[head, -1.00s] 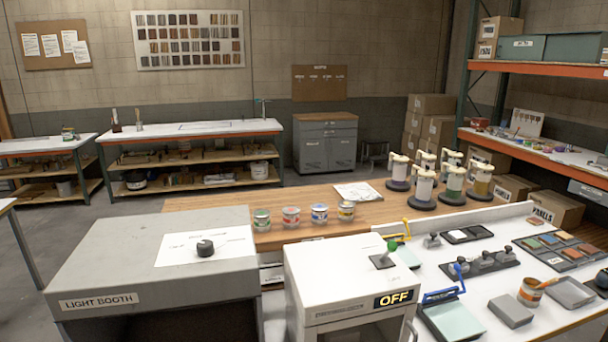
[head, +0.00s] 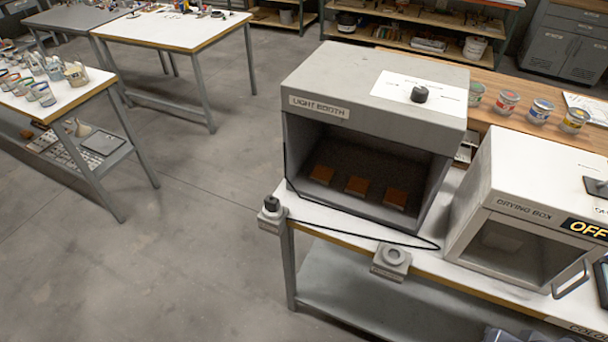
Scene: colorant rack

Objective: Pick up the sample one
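Three similar brown-orange sample panels lie in a row on the floor of the open-fronted light booth: a left panel (head: 323,174), a middle panel (head: 357,185) and a right panel (head: 396,197). I cannot tell from any readable label which one is the sample. The grey light booth (head: 300,106) stands on a white bench, with a black dial (head: 419,93) on its top. My gripper is not clearly in view.
The drying box (head: 510,205) with an OFF sign stands right of the booth. A cable runs along the bench front by two small grey devices (head: 271,214) (head: 391,261). A table with jars (head: 42,93) is at left. Open floor (head: 190,240) lies between.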

